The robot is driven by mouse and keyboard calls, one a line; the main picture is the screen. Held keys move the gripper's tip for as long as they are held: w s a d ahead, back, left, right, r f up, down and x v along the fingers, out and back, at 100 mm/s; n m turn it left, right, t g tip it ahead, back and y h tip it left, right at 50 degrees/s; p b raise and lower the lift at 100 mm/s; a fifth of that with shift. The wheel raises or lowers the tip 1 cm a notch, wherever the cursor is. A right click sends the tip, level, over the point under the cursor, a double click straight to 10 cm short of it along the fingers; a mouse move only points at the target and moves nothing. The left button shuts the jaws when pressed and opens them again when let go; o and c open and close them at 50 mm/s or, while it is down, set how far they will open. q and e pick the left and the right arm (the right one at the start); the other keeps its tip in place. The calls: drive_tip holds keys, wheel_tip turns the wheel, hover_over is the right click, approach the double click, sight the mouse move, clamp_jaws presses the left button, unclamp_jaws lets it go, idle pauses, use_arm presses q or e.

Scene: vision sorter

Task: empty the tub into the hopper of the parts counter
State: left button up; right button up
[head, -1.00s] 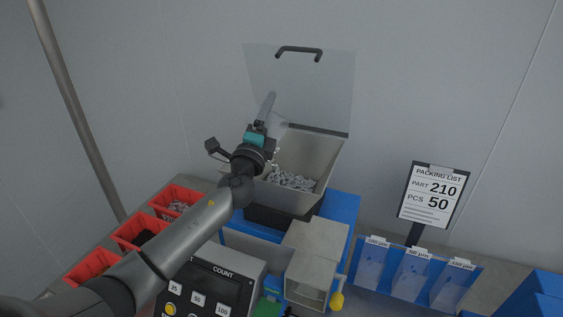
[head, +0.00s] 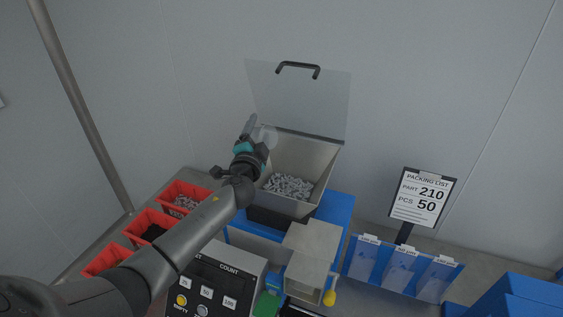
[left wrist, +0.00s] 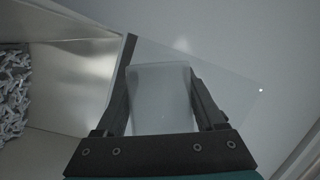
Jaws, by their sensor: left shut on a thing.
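My left gripper (head: 250,128) is shut on the tub (head: 267,137), a small clear container, at the back left of the hopper. In the left wrist view the tub (left wrist: 160,95) is between the two fingers, pale and see-through, and no parts show in it. The hopper (head: 322,160) of the parts counter is a beige open bin. A pile of grey parts (head: 288,186) lies in it and also shows at the left of the left wrist view. The clear lid (head: 305,100) with a black handle stands open behind it. My right gripper is not in view.
Red bins (head: 152,226) stand in a row at the left, some with parts. The count panel (head: 222,283) and a grey chute (head: 307,270) are in front of the hopper. Blue pockets (head: 402,268) and a packing list sign (head: 422,198) stand to the right.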

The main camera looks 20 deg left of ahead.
use_arm(q)
drive_tip(key=shift+r+n+g+p, duration=0.5)
drive_tip(key=shift+n+p, duration=0.5)
drive_tip(key=shift+p, duration=0.5)
drive_tip(key=shift+r+n+p, duration=0.15)
drive_tip(key=shift+n+p, duration=0.15)
drive_tip(key=shift+n, duration=0.1)
drive_tip(key=shift+n+g+h, duration=0.4)
drive_tip(key=shift+n+h, duration=0.1)
drive_tip(key=shift+w+a+f+n, duration=0.1)
drive_tip(key=shift+a+f+n, duration=0.05)
drive_tip(key=shift+f+n, duration=0.4)
drive_tip(key=shift+a+r+n+g+h, duration=0.35)
drive_tip(key=shift+a+n+g+h, duration=0.2)
drive_tip(key=shift+n, duration=0.2)
drive_tip(key=shift+w+a+f+n+g+h, duration=0.2)
drive_tip(key=shift+a+f+n+g+h, duration=0.15)
drive_tip(key=shift+a+f+n+h, duration=0.5)
drive_tip(key=shift+w+a+f+n+h, duration=0.1)
drive_tip(key=shift+a+f+n+h, duration=0.15)
drive_tip(key=shift+n, duration=0.3)
drive_tip(key=shift+a+f+n+h, duration=0.1)
drive_tip(key=shift+a+n, duration=0.2)
drive_tip(key=shift+n, duration=0.2)
drive_tip(key=shift+g, duration=0.3)
